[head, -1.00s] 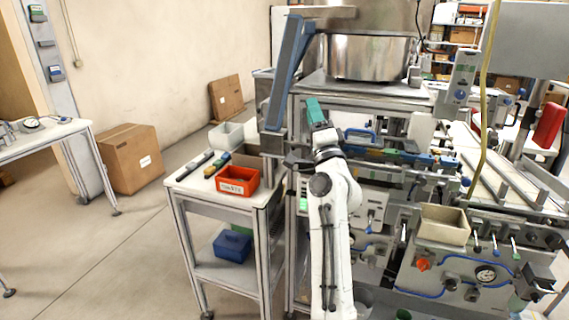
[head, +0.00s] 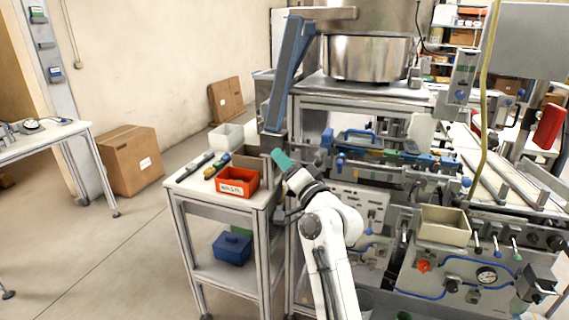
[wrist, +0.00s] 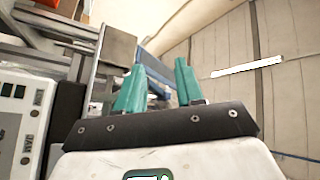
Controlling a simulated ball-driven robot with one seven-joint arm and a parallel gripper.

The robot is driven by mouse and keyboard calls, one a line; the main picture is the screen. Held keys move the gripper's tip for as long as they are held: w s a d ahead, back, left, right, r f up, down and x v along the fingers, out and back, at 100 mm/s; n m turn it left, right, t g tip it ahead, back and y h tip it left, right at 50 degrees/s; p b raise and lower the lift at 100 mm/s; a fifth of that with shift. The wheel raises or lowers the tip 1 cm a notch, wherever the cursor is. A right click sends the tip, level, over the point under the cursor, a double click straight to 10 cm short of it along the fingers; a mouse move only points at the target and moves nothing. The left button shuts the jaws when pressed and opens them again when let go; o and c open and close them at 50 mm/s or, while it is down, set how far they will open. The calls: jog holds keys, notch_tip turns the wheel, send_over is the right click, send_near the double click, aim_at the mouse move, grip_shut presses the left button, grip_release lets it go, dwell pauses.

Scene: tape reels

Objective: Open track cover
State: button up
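My gripper (head: 282,160) has green fingertips and points up and left, at the right edge of the small cart. In the wrist view the two green fingers (wrist: 158,88) stand apart with nothing between them. The track (head: 400,157), a long bar with blue and green parts, runs across the machine to the right of my gripper. A blue handle (head: 356,134) stands at its left part, which looks like the track cover; it is apart from my gripper. I cannot tell clearly whether the cover is raised.
The cart (head: 190,182) carries a red bin (head: 237,182), a light grey bin (head: 226,136) and several hand tools. A blue sloped chute (head: 288,75) rises behind my gripper. A steel bowl (head: 367,58) sits above the track. A beige bin (head: 444,225) stands at the right.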

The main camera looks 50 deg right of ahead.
aim_at(357, 163)
jog(key=shift+c, duration=0.5)
